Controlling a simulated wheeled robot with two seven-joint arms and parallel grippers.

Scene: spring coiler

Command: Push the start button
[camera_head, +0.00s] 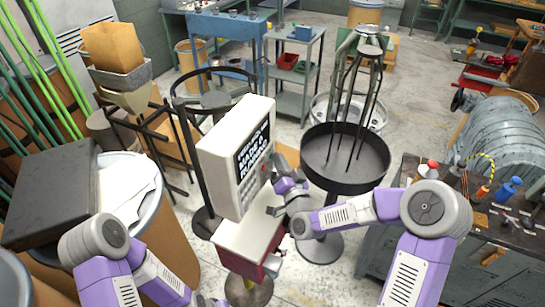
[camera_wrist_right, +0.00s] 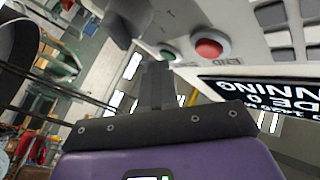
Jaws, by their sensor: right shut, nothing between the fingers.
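A pale control box (camera_head: 232,165) stands on a post in the middle of the head view, with a dark screen (camera_head: 252,149) of white lettering on its face. My right gripper (camera_head: 278,183) is at the lower right of that face, shut and empty.
A round black tray (camera_head: 345,180) on a stand is right of the control box. A dark bench (camera_head: 460,235) with tools is at the right. A barrel (camera_head: 170,235) and a grey box (camera_head: 50,195) are at the left. Grey floor shows behind.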

